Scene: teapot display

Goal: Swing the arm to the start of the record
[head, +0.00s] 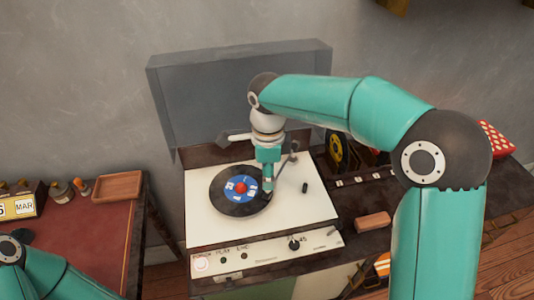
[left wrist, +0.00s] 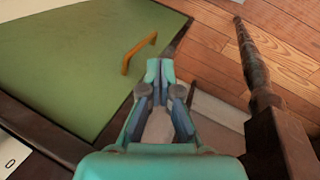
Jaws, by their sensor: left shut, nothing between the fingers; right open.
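The black record (head: 230,205) with a blue label and red centre lies on the cream turntable (head: 310,215). The thin tonearm (head: 284,165) runs from its pivot at the back right toward the record's right side; my right gripper hides its front end. My right gripper (head: 267,191) points down over the right edge of the record, beside the tonearm. It is open; I cannot tell whether it touches the tonearm. My left gripper (left wrist: 160,72) is shut and empty in the left wrist view, in front of a green panel.
A grey, see-through lid (head: 225,95) stands raised behind the turntable. A brown block (head: 373,222) lies to its right. A wooden tray (head: 117,185) sits on the red-topped table at left. The left wrist view shows an orange handle (left wrist: 138,54) and a dark leg (left wrist: 254,62).

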